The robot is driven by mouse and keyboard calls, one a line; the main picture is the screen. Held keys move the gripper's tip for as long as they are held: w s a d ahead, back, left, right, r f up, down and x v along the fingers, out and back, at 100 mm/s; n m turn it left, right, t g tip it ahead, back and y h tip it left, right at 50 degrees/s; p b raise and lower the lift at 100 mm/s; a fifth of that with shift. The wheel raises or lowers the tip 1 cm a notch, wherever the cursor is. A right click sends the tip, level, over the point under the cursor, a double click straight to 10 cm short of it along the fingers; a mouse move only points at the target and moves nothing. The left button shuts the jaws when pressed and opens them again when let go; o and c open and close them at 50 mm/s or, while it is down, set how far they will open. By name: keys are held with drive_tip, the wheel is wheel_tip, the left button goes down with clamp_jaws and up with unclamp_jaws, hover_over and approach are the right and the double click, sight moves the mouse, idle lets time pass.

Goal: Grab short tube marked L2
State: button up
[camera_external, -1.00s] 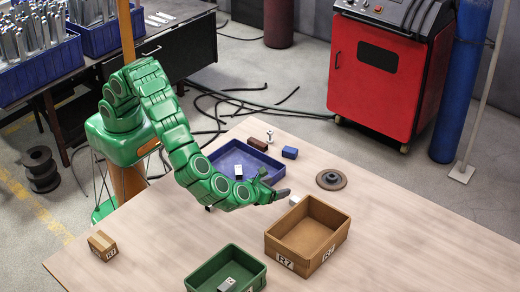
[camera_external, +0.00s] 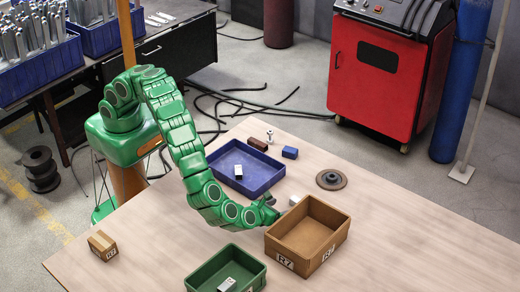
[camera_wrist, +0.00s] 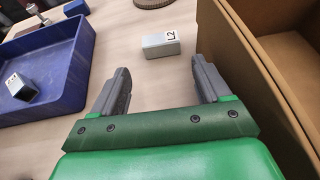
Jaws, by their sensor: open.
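The short tube marked L2 (camera_wrist: 161,45) is a small light-grey block-like piece lying on the table, its label on the right end in the wrist view. In the external view it shows as a small pale piece (camera_external: 294,200) just behind the brown box. My gripper (camera_wrist: 162,88) is open and empty, its two grey fingers pointing toward the tube, with a gap between the fingertips and the tube. In the external view my gripper (camera_external: 270,204) is low over the table, left of the tube and close to the brown box.
The brown box (camera_external: 336,240) stands close on the right; its wall (camera_wrist: 232,50) rises beside my right finger. A blue tray (camera_external: 262,188) with a marked grey piece (camera_wrist: 20,86) lies left. A green bin (camera_external: 258,279), a blue block (camera_external: 290,153) and a round disc (camera_external: 331,180) are nearby.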

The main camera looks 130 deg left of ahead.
sight(296, 201)
drive_tip(key=shift+x, duration=4.75)
drive_tip(key=shift+w+r, duration=0.1)
drive_tip(key=shift+r, duration=0.05)
drive_tip(key=c, duration=0.8)
drive_tip(key=shift+c, duration=0.2)
drive_tip(key=shift+r, duration=0.55)
drive_tip(key=r, duration=0.1)
drive_tip(key=s+r, duration=0.1)
drive_tip(key=r, duration=0.1)
drive_tip(key=shift+d+r, duration=0.1)
drive_tip(key=shift+r, duration=0.2)
drive_tip(key=s+d+r, duration=0.3)
drive_tip(key=s+r, duration=0.5)
drive_tip(key=s, duration=0.4)
drive_tip(key=shift+s+r, duration=0.2)
drive_tip(key=shift+s, duration=0.1)
